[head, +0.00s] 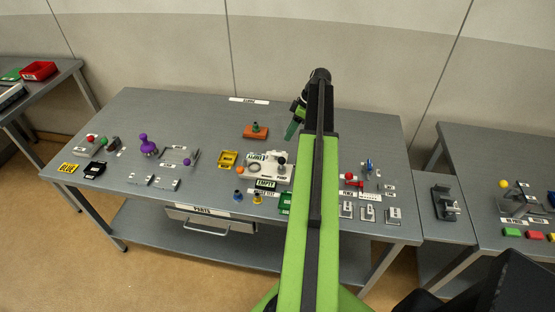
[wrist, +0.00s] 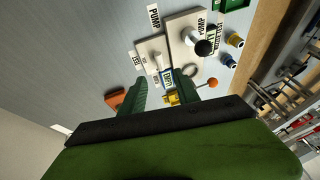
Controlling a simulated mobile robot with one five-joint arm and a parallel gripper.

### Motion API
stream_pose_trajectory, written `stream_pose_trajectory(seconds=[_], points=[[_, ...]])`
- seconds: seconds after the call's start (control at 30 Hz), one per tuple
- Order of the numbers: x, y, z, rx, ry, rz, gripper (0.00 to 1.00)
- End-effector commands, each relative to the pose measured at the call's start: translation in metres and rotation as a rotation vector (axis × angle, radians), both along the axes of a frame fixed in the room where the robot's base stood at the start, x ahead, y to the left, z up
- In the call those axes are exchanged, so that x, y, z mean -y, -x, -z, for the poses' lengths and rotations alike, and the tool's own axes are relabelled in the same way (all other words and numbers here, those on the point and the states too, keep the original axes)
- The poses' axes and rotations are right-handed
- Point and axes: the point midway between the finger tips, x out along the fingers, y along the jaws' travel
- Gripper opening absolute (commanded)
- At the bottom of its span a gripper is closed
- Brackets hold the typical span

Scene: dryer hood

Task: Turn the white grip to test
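A pale plate (head: 254,170) with PUMP and EMPTY labels lies mid-table in the head view. In the wrist view the pale plate (wrist: 146,47) carries a small white grip (wrist: 157,61) between a TEST label (wrist: 137,59) and other labels. A black ball knob (wrist: 203,47) on a white stem stands on the adjoining plate. My gripper (wrist: 160,92) has its two green fingers spread, with nothing held. The white grip lies beyond the fingertips, apart from them. In the head view my gripper (head: 290,130) hangs over the table behind the plate; its far finger is hidden.
An orange-brown block (head: 256,132) with a green knob stands behind the plate. A yellow tray (head: 228,159) and an orange ball (head: 239,170) are left of it. Blue and yellow pegs stand in front. Red and blue fittings (head: 353,180) are at right.

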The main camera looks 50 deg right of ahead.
Motion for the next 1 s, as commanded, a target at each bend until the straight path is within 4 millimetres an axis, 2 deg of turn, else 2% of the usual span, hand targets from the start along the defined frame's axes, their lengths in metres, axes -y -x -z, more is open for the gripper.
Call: stream_pose_trajectory(seconds=[0.03, 0.3, 0.4, 0.77, 1.0], points=[[-0.006, -0.003, 0.023, 0.000, -0.001, -0.001, 0.38], [-0.027, -0.017, 0.078, 0.001, 0.000, -0.002, 0.38], [-0.033, -0.021, 0.090, 0.000, 0.000, 0.000, 0.38], [-0.037, -0.025, 0.092, 0.000, 0.000, -0.001, 0.36], [-0.037, -0.025, 0.092, 0.000, -0.001, -0.001, 0.05]])
